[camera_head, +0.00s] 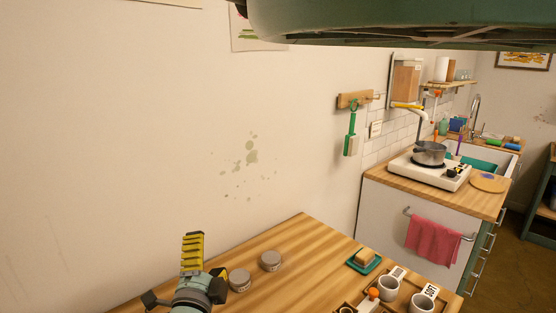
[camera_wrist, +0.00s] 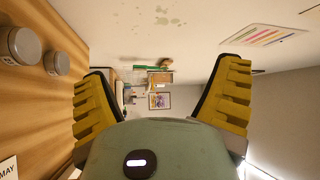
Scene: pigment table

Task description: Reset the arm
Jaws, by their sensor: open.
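My gripper (camera_wrist: 165,105) shows in the wrist view with its two yellow ridged fingers spread wide and nothing between them. In the head view my gripper (camera_head: 192,252) is at the lower left, above the left part of the wooden table (camera_head: 310,240). One yellow finger stands upright there; the other finger is not clear. The wrist view is turned on its side, with the table (camera_wrist: 70,20) along its left. Two round grey-lidded tins (camera_head: 239,279) (camera_head: 270,260) stand on the table just right of my gripper.
A sponge on a green dish (camera_head: 364,262) and two white labelled cups (camera_head: 388,288) (camera_head: 422,303) stand toward the table's right end. A counter with a pot (camera_head: 429,152) on a white stove is beyond. The wall is close behind the table. The table's middle is clear.

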